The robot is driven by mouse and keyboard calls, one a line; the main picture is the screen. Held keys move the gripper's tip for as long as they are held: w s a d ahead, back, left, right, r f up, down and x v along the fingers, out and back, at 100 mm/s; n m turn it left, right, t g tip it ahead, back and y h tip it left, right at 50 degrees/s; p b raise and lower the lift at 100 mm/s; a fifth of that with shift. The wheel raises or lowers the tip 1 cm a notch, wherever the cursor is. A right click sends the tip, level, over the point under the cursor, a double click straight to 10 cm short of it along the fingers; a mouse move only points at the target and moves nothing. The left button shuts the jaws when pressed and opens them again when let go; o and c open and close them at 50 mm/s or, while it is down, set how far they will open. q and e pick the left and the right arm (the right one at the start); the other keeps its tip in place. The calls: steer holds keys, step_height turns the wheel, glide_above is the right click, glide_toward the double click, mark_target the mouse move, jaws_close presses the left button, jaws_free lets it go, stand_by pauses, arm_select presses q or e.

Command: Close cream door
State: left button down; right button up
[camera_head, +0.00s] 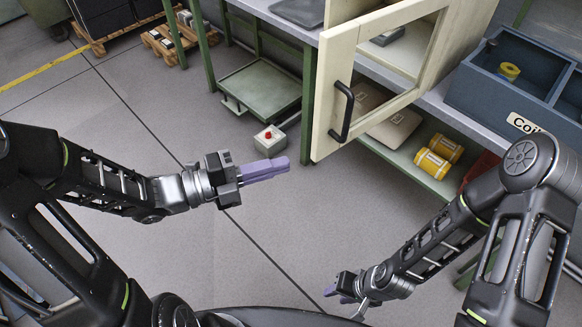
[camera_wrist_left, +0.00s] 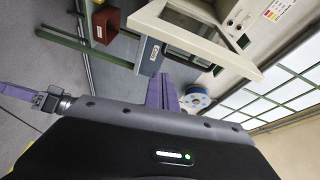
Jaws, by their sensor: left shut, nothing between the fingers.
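The cream door (camera_head: 322,95) has a frame around a see-through pane and a black bar handle (camera_head: 343,112) at its left end. It stands open, swung out from its cabinet toward me. My left gripper (camera_head: 288,165) is shut and empty, in free air left of and below the handle, apart from the door. In the left wrist view the cream door (camera_wrist_left: 205,43) lies beyond the shut purple fingers of my left gripper (camera_wrist_left: 161,82). My right gripper (camera_head: 332,290) is low in the head view, far from the door; its finger gap is unclear.
A workbench behind the door carries a blue bin (camera_head: 470,88). Yellow rolls (camera_head: 434,163) lie on its lower shelf. A green cart (camera_head: 262,90) and a grey box with a red button (camera_head: 270,141) stand on the left. The floor between my arms is clear.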

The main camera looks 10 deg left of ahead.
mark_target(313, 141)
arm_select(q)
steer(key=shift+s+d+r+m+h, duration=0.1)
steer(key=shift+d+r+m+h, duration=0.1)
steer(key=shift+m, duration=0.35)
steer(key=shift+d+r+m+h, duration=0.1)
steer(key=shift+r+m, duration=0.1)
steer(key=shift+m, duration=0.35)
steer(key=shift+d, duration=0.1)
steer(key=w+d, duration=0.6)
steer(key=shift+w+d, duration=0.2)
steer(key=shift+w, duration=0.2)
steer(key=shift+w+a, duration=0.3)
steer(key=shift+a, duration=0.05)
